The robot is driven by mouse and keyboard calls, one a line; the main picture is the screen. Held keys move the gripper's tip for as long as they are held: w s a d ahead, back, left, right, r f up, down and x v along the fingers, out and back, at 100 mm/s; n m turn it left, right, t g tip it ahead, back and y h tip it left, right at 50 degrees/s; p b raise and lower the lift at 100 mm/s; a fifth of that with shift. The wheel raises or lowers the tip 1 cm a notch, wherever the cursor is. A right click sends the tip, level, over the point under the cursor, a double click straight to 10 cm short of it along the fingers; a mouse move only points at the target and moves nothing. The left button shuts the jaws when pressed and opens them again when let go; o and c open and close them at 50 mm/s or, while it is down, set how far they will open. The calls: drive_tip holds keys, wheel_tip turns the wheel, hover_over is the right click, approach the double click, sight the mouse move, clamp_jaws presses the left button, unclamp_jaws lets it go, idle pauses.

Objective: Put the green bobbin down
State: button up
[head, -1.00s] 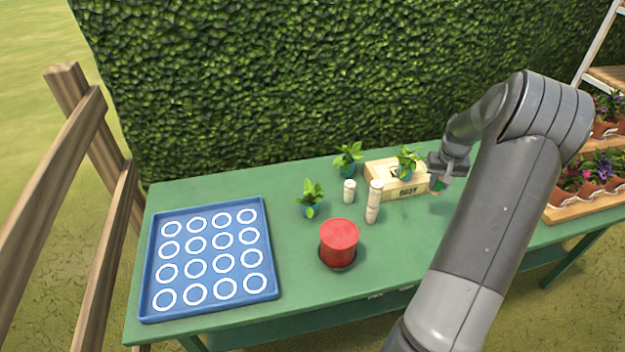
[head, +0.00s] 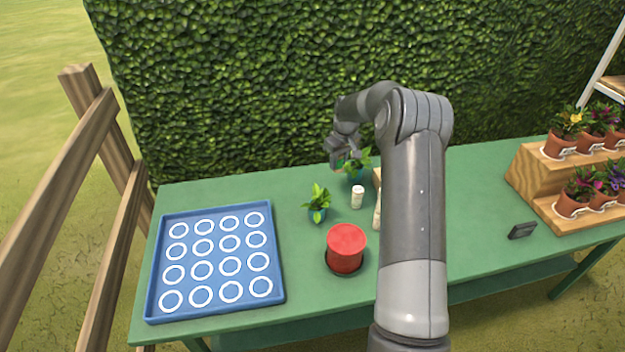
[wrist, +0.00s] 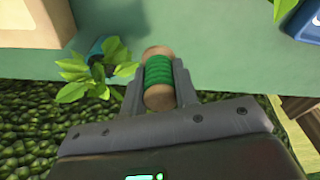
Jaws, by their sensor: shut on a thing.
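The green bobbin (wrist: 159,71), a wooden spool wound with green thread, is between the two fingers of my gripper (wrist: 160,88) in the wrist view. The fingers are shut on its sides. In the head view my gripper (head: 340,165) is over the back of the green table (head: 460,210), beside a potted plant at the back. The bobbin cannot be made out clearly in the head view. In the wrist view the bobbin appears above the table near its back edge.
A blue tray with white rings (head: 278,265) lies at the left. A red cylinder (head: 346,248), a small potted plant (head: 317,203) and a white spool (head: 357,197) stand mid-table. My arm hides part of the wooden box. A flower stand (head: 530,185) is at the right.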

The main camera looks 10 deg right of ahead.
hover_over(312, 183)
wheel_tip(312, 183, down, 6)
drive_tip(key=shift+s+d+r, duration=0.1)
drive_tip(key=shift+s+r, duration=0.05)
drive_tip(key=shift+r, duration=0.1)
drive_tip(key=shift+f, duration=2.05)
drive_tip(key=o, duration=1)
drive_tip(key=shift+f, duration=0.15)
drive_tip(key=shift+c, duration=0.2)
